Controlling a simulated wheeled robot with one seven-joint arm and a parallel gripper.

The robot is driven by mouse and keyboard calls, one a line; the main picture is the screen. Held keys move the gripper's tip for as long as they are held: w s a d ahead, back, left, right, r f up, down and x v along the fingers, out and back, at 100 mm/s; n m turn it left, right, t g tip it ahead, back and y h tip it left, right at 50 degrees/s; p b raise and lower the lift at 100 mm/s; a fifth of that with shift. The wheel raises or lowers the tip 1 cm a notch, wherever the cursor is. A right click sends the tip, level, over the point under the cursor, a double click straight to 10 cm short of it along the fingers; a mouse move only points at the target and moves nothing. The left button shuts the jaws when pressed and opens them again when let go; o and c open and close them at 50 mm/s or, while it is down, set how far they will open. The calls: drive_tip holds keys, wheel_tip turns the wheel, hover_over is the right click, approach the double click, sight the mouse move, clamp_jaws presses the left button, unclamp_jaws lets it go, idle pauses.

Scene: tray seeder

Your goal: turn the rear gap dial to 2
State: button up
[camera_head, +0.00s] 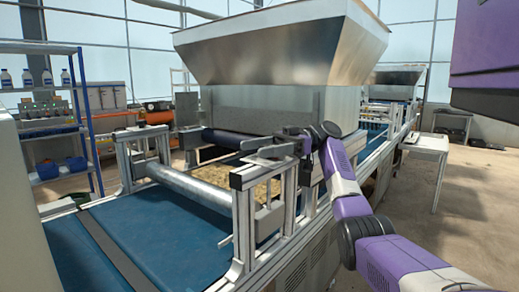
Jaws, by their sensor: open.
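My gripper (254,147) is open at the end of my purple and white arm. Its two grey fingers point left, above the near end of the aluminium roller frame (242,215). Nothing shows between the fingers. A dark block (243,177) sits on top of the near post, just below the fingers. I cannot tell whether my gripper touches anything. No dial face, pointer or number can be made out. The rear gap dial may be hidden behind my gripper and arm or be too small to see.
A metal roller (195,187) spans the blue belt (150,235). A large steel hopper (280,60) stands just behind my gripper. Blue shelves (60,130) with bottles stand at the left. A white table (428,147) and open floor lie at the right.

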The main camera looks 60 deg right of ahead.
drive_tip(key=shift+b+v, duration=0.3)
drive_tip(key=shift+v, duration=3.6)
